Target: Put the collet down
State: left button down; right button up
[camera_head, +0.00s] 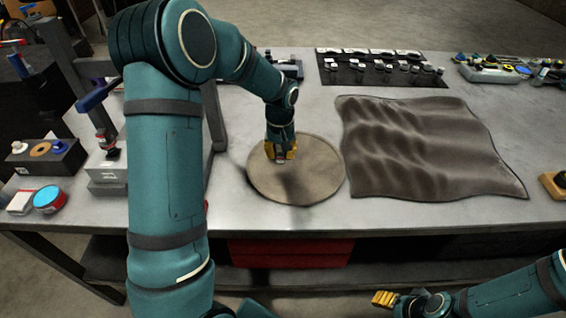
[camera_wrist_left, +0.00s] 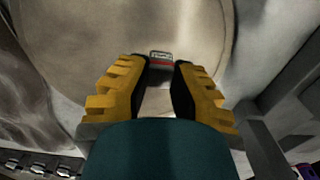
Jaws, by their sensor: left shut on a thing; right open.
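My left gripper (camera_head: 281,153) points down over a round beige pad (camera_head: 325,172) on the workbench, with its yellow fingers shut on the collet. In the left wrist view, the collet (camera_wrist_left: 161,57) shows as a small grey piece with a red band between the fingertips of the left gripper (camera_wrist_left: 161,66). Most of the collet is hidden by the fingers in the head view. I cannot tell whether its underside touches the pad (camera_wrist_left: 95,50). My right gripper (camera_head: 385,299) is open and empty, low in front of the bench.
A rumpled brown cloth (camera_head: 425,150) lies right of the pad. A black tray of small parts (camera_head: 380,72) stands behind it. A press frame (camera_head: 100,120), a dark block with parts (camera_head: 45,157) and a blue-topped tin (camera_head: 48,198) are at left.

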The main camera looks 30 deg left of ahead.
aim_at(281, 171)
pick_arm(q)
jog(key=shift+f, duration=1.9)
jog(key=shift+f+b, duration=0.1)
jog(key=shift+b, duration=0.25)
jog(key=c, duration=1)
grip_release()
jog(key=shift+f, duration=0.1)
jog(key=shift+o, duration=0.2)
jog(key=shift+r, duration=0.55)
notch_tip(281, 171, up, 11)
jog(key=shift+r+p, duration=0.15)
jog(key=shift+p, duration=0.85)
jog(key=shift+s+d, duration=0.1)
